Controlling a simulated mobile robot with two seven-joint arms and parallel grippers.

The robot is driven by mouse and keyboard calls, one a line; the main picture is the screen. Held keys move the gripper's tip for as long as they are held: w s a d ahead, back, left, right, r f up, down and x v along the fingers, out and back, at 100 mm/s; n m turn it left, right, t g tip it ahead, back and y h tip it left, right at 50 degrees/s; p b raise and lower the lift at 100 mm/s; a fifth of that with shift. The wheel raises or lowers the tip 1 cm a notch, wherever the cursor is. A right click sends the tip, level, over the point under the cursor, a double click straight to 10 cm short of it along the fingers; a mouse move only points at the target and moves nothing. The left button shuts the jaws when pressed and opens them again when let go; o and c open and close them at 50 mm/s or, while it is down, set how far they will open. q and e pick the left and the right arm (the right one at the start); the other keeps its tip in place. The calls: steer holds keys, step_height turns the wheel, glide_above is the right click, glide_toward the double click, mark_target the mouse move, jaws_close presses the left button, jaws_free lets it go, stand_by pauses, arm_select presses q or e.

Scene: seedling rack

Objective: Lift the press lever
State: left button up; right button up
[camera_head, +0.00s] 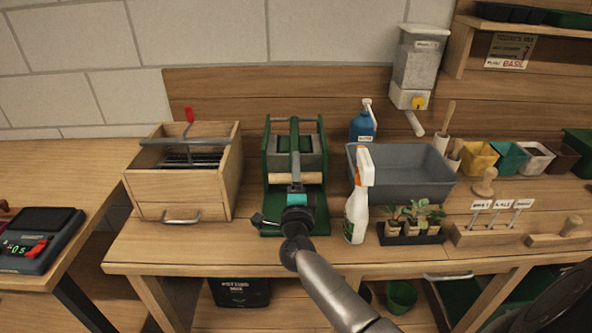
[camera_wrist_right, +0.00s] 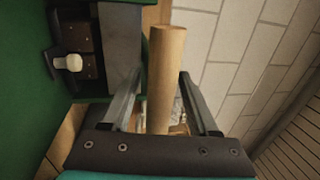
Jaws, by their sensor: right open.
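The green press (camera_head: 322,160) stands on the wooden bench, left of centre in the head view. Its lever has a pale wooden crossbar handle (camera_head: 312,178) across the front, low in the frame. My right gripper (camera_head: 295,184) is at the middle of this handle. In the right wrist view the handle (camera_wrist_right: 166,75) runs between the two fingers of my right gripper (camera_wrist_right: 163,95). The fingers are open, with a visible gap on the right side of the handle. My left gripper is not in view.
A wooden box (camera_head: 160,190) with a red-tipped handle stands left of the press. A spray bottle (camera_head: 356,215), a seedling tray (camera_head: 410,238) and a grey tub (camera_head: 410,190) stand close on its right. A scale (camera_head: 40,235) is on the left table.

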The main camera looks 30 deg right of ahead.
steer(key=shift+w+d+r, duration=0.1)
steer(key=shift+w, duration=0.05)
jaws_close()
stand_by(0.4)
